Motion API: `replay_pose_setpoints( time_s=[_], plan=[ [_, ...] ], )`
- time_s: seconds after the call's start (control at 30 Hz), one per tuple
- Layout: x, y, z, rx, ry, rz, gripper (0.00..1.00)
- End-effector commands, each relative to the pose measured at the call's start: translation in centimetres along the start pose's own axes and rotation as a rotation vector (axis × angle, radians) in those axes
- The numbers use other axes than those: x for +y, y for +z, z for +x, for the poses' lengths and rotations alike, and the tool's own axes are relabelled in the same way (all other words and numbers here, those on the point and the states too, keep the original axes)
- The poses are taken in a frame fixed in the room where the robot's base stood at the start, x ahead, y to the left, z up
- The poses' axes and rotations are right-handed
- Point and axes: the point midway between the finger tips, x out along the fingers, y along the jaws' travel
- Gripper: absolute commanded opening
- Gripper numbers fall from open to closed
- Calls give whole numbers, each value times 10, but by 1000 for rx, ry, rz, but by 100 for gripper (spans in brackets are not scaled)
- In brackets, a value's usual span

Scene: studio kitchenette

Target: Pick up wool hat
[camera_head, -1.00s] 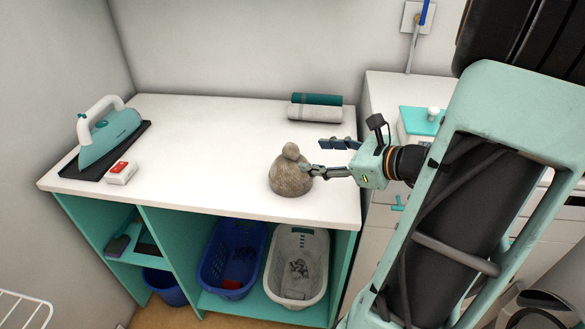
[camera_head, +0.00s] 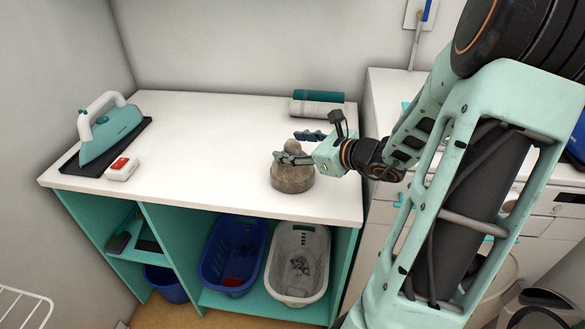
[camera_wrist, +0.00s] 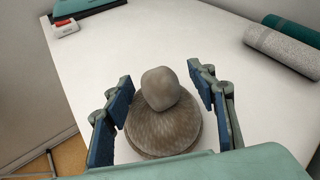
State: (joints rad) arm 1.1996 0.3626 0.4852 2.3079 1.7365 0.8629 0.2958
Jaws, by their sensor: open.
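The wool hat (camera_head: 291,177) is grey-brown with a round pompom on top. It sits upright on the white counter (camera_head: 215,150), near its front right part. My gripper (camera_head: 294,147) is open at the height of the hat's top, coming in from the right. In the wrist view, the hat (camera_wrist: 165,128) lies between the two blue finger pads of my gripper (camera_wrist: 157,98). The pompom is centred between the pads, with a gap on each side. Part of the hat's lower edge is hidden by my gripper's body in that view.
A teal iron (camera_head: 112,130) on a dark pad and a red-and-white box (camera_head: 122,169) are at the counter's left. Rolled towels (camera_head: 318,108) lie at the back right. A blue basket (camera_head: 232,255) and a white basket (camera_head: 297,262) stand below. The counter's middle is clear.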

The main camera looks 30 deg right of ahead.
Motion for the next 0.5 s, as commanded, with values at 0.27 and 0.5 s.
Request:
replay_pose_setpoints(
  time_s=[0.27,0.5],
  plan=[
    [0,0,1,0,0,0,46],
    [0,0,1,0,0,-1,20]
  ],
)
